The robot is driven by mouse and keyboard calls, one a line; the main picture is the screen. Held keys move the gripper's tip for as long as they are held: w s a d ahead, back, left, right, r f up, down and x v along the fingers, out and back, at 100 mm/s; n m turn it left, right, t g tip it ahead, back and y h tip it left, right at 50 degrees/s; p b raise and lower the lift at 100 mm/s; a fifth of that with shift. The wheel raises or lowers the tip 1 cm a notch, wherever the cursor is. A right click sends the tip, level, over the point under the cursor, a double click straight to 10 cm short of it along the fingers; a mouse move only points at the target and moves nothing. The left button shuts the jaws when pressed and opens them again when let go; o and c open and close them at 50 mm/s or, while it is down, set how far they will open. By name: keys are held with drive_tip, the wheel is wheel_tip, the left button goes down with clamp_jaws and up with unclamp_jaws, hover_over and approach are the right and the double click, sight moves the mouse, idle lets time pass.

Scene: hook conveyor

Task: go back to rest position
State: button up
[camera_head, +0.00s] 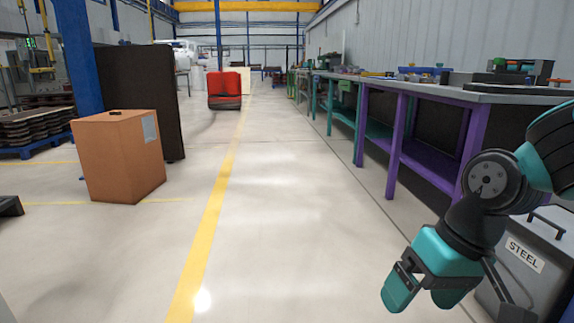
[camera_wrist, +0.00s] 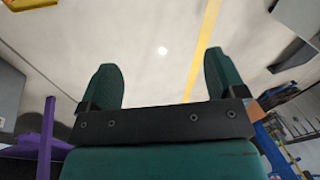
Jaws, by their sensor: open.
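My gripper (camera_wrist: 163,85) shows in the wrist view with its two green fingers spread well apart and nothing between them. Beyond the fingers lies bare pale floor. In the head view my gripper (camera_head: 420,290) hangs at the lower right, at the end of my teal and black arm, pointing down and to the left. It is beside a grey bin (camera_head: 528,272) marked STEEL, and my arm hides part of that bin.
A long workbench (camera_head: 440,93) with purple and green legs runs along the right. An orange-brown box (camera_head: 115,160) stands at left before a dark panel (camera_head: 140,90). A red object (camera_head: 224,88) is far ahead. The floor around the yellow line (camera_head: 215,200) is clear.

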drive_tip(key=s+a+r+n+p, duration=0.1)
drive_tip(key=s+a+r+n, duration=0.4)
drive_tip(key=s, duration=0.4)
wheel_tip(320, 180, up, 39)
drive_tip(key=d+p, duration=0.1)
drive_tip(key=p, duration=3.7)
drive_tip(key=shift+s+f+m+g, duration=0.2)
drive_tip(key=shift+s+m+g, duration=0.1)
drive_tip(key=shift+s+g, duration=0.1)
drive_tip(key=shift+d, duration=0.1)
